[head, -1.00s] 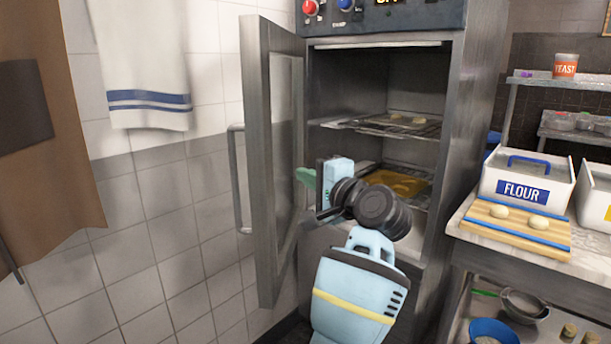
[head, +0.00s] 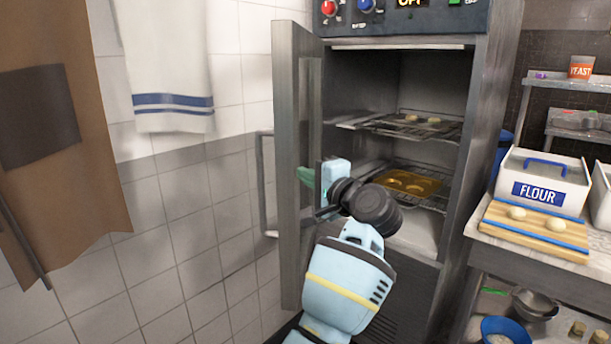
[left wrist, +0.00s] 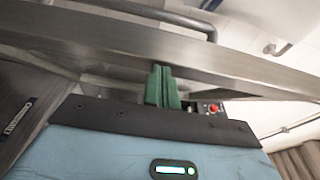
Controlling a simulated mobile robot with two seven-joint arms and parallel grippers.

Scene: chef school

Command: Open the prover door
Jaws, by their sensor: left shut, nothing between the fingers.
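The prover (head: 465,150) is a tall steel cabinet with knobs and a display on top. Its door (head: 290,170) is swung wide open to the left, and its bar handle (head: 264,190) is on the door's outer side, near the tiled wall. My left gripper (head: 305,176) is at the inner face of the door, shut and empty. In the left wrist view its green fingers (left wrist: 162,86) are together against or very near the door's steel edge (left wrist: 200,62); contact is unclear. My right gripper is not in view.
Inside the prover, dough lies on a wire rack (head: 425,128) above a yellow tray (head: 408,182). A bench at right holds a flour bin (head: 545,180) and a board with dough (head: 500,222). A towel (head: 168,70) and a brown apron (head: 85,200) hang at left.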

